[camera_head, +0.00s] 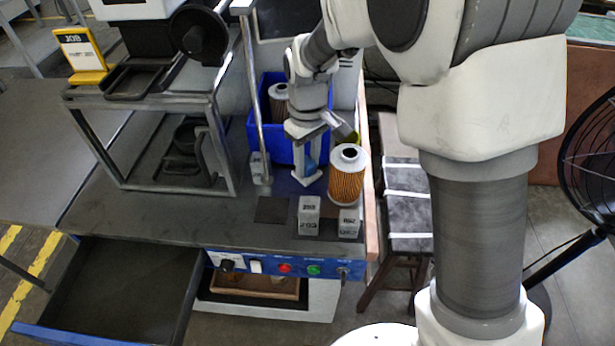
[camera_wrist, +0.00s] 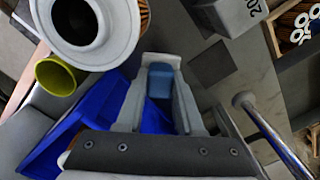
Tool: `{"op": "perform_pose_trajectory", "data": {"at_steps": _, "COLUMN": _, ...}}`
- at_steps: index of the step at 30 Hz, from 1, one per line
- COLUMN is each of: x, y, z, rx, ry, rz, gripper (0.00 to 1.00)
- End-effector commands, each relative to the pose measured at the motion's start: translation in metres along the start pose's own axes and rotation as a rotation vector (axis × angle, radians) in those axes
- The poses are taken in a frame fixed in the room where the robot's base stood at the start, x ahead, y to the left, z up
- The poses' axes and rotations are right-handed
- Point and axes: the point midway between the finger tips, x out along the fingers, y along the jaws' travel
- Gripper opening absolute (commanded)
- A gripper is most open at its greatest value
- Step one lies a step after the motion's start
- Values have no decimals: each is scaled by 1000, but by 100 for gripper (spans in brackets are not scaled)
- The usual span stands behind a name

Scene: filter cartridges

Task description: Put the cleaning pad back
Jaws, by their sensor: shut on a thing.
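My gripper (camera_head: 306,178) points down over the workbench, just in front of the blue bin. It is shut on a small blue block, which looks like the cleaning pad (camera_head: 312,164). The pad also shows between the two fingers in the wrist view (camera_wrist: 160,84). The fingertips are close to the bench top; I cannot tell whether the pad touches it. A dark square patch (camera_head: 272,209) lies flat on the bench, in front and to the left of my gripper. It also shows in the wrist view (camera_wrist: 212,63).
An orange filter cartridge (camera_head: 347,180) stands close right of my gripper. A yellow cup (camera_wrist: 55,77) is beside it. The blue bin (camera_head: 258,135) holds another cartridge (camera_head: 278,105). Two grey labelled blocks (camera_head: 308,222) stand in front. A metal post (camera_head: 253,100) rises left. A drawer (camera_head: 110,290) is open.

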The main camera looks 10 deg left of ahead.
Motion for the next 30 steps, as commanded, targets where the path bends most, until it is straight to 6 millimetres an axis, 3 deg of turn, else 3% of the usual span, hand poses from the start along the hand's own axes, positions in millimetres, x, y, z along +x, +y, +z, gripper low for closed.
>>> {"op": "perform_pose_trajectory", "data": {"at_steps": 10, "x": 44, "y": 0, "z": 1, "rx": 2, "ry": -1, "rz": 0, "gripper": 0}}
{"op": "perform_pose_trajectory", "data": {"at_steps": 22, "x": 50, "y": 0, "z": 0, "rx": 1, "ry": 0, "rz": 0, "gripper": 0}}
{"op": "perform_pose_trajectory", "data": {"at_steps": 23, "x": 48, "y": 0, "z": 0, "rx": 1, "ry": 0, "rz": 0, "gripper": 42}}
{"op": "perform_pose_trajectory", "data": {"at_steps": 27, "x": 48, "y": 0, "z": 0, "rx": 1, "ry": 0, "rz": 0, "gripper": 66}}
{"op": "perform_pose_trajectory", "data": {"at_steps": 30, "x": 48, "y": 0, "z": 0, "rx": 1, "ry": 0, "rz": 0, "gripper": 66}}
